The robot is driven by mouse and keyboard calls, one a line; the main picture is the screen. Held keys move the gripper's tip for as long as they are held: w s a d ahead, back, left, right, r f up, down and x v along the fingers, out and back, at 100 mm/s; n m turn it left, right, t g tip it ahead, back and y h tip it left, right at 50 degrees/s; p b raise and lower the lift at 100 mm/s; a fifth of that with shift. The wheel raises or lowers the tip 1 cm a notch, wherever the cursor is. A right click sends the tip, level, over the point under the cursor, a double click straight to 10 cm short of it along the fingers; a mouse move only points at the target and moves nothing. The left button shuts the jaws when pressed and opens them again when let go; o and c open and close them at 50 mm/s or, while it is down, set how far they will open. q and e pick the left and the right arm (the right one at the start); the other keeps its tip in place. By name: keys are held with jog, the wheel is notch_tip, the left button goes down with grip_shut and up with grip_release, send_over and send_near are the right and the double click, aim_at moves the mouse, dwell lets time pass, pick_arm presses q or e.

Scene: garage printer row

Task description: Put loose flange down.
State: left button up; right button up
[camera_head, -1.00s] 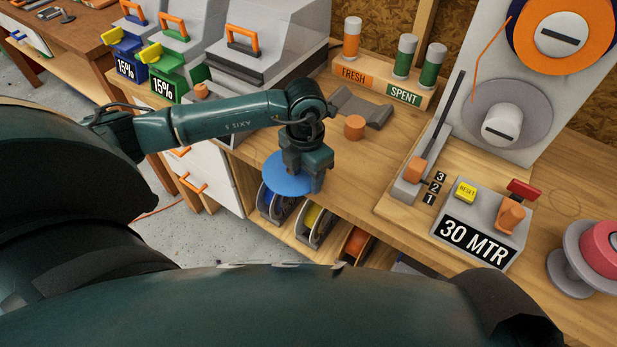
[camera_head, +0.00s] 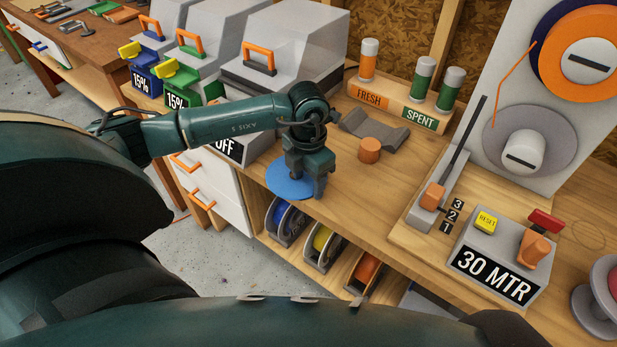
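The loose flange appears as a flat blue disc (camera_head: 287,181) in the head view, at the front edge of the wooden bench. My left gripper (camera_head: 312,182) points down at the disc's right side and is shut on its rim, with the fingers partly hiding it. The disc lies roughly level; I cannot tell whether it touches the bench top or hangs just above it. My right gripper is not in view.
An orange knob-like cylinder (camera_head: 370,150) and a grey cradle (camera_head: 373,129) stand right of the gripper. Below are shelf reels, blue (camera_head: 287,222) and yellow (camera_head: 322,239). A 30 MTR box (camera_head: 497,262) stands right. Bare bench top (camera_head: 375,200) lies between.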

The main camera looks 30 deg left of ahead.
pick_arm(q)
jog(key=o, duration=0.4)
notch_tip(320, 180, up, 13)
jog(key=b, duration=0.1)
dwell(0.4)
dwell(0.4)
